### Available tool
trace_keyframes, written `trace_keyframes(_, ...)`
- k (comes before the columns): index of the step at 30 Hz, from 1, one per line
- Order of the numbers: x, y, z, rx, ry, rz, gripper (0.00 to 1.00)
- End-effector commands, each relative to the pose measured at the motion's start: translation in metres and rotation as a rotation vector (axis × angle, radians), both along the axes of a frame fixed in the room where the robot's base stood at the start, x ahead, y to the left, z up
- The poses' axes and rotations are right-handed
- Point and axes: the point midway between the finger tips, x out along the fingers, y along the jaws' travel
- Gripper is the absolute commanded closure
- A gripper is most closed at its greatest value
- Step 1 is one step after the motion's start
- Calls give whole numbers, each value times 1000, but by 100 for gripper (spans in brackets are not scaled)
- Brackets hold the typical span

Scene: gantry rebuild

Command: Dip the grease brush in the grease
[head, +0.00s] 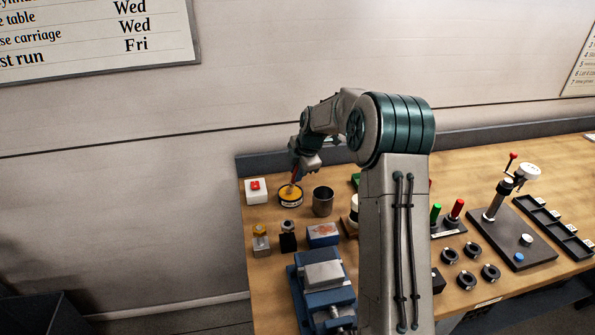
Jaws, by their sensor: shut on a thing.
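My gripper (298,169) is at the back left of the workbench, shut on the grease brush (294,179), which has a reddish handle. The brush points down over the grease tin (290,201), a round dark tin with yellow-orange grease at its top. The brush's lower end is at the grease in the picture; I cannot tell for sure whether it touches or how deep it is. The fingers are small and partly hidden by the wrist.
A metal cup (323,200) stands just right of the tin, and a white box with a red button (256,190) stands left. A blue vise (323,285) and a blue box (323,235) are in front. My arm hides the bench's middle.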

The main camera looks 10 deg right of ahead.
Motion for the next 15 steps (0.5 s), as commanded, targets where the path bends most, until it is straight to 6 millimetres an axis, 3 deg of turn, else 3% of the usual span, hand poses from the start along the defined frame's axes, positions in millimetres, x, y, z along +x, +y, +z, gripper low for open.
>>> trace_keyframes(5, -1, 0, 4, 0, 3, 1, 100)
trace_keyframes(15, 0, 0, 33, 0, 0, 0, 100)
